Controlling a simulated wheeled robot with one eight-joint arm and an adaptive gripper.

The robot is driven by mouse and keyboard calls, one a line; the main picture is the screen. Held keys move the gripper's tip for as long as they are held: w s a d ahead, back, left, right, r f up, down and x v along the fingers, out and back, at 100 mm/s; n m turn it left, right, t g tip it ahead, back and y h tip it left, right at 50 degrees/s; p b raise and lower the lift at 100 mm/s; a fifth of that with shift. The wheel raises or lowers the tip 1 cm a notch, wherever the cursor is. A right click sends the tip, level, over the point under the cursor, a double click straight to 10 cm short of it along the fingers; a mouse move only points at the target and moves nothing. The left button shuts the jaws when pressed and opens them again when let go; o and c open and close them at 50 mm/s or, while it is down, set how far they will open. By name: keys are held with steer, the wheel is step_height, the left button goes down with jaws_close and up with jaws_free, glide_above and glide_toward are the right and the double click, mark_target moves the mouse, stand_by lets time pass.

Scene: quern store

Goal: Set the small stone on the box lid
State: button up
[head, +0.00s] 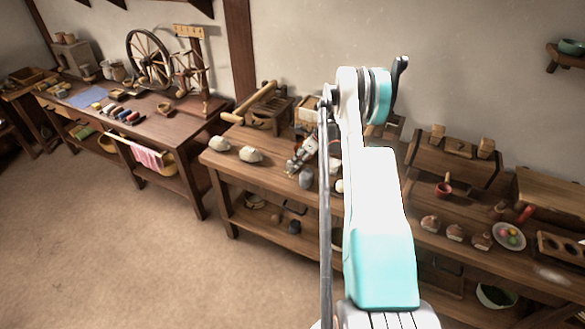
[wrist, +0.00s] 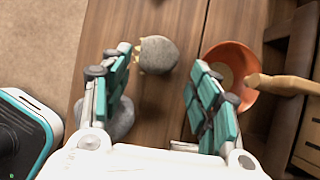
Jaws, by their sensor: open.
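My gripper (wrist: 162,92) is open and empty above the wooden table, its teal-padded fingers spread. In the wrist view a rounded grey stone (wrist: 158,55) with pale bits on its left side lies on the boards, just beyond the gap between the fingertips. A second grey stone (wrist: 121,118) is partly hidden behind the left finger. In the head view a grey stone (head: 306,179) lies on the table beside my arm, and two paler stones (head: 218,143) (head: 250,154) lie further left. Which is the small stone, and which box lid is meant, I cannot tell.
A copper-coloured bowl (wrist: 231,66) with a wooden handle (wrist: 283,85) is close to the right finger. Wooden box-like pieces stand at the table's back, one with blocks on top (head: 455,152). My arm hides part of the table. The floor (head: 110,235) in front is clear.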

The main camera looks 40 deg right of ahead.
steer(key=shift+b+x, duration=0.8)
steer(key=shift+x, duration=1.95)
steer(key=shift+a, duration=0.15)
steer(key=shift+r, duration=0.1)
steer(key=shift+c, duration=0.2)
steer(key=c, duration=1.1)
